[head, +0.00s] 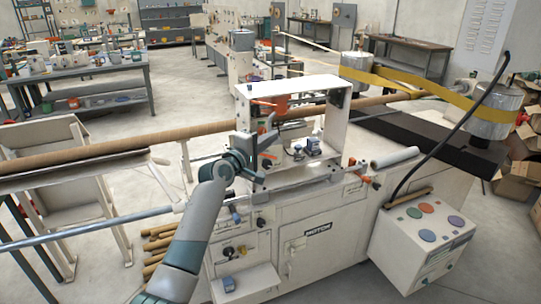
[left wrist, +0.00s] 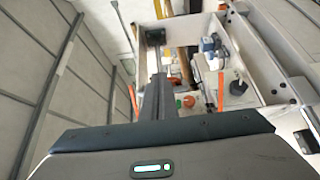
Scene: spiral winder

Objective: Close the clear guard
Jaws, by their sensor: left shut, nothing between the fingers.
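The white winder housing (head: 340,122) stands on the machine, its front open to view. I cannot clearly pick out the clear guard's panel in either view. My left gripper (head: 243,122) is at the left front of the housing in the head view. Its fingers are together and empty. In the left wrist view the shut fingers (left wrist: 158,85) point toward the inside of the housing, whose pale wall (left wrist: 262,55) shows at right. Whether they touch anything there I cannot tell. My right gripper is out of view.
A long brown tube (head: 110,143) runs left of the housing. A yellow belt (head: 410,82) loops around metal drums at right. A control box with coloured buttons (head: 425,235) stands at the front right. Orange-handled parts (head: 268,135) sit inside the housing.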

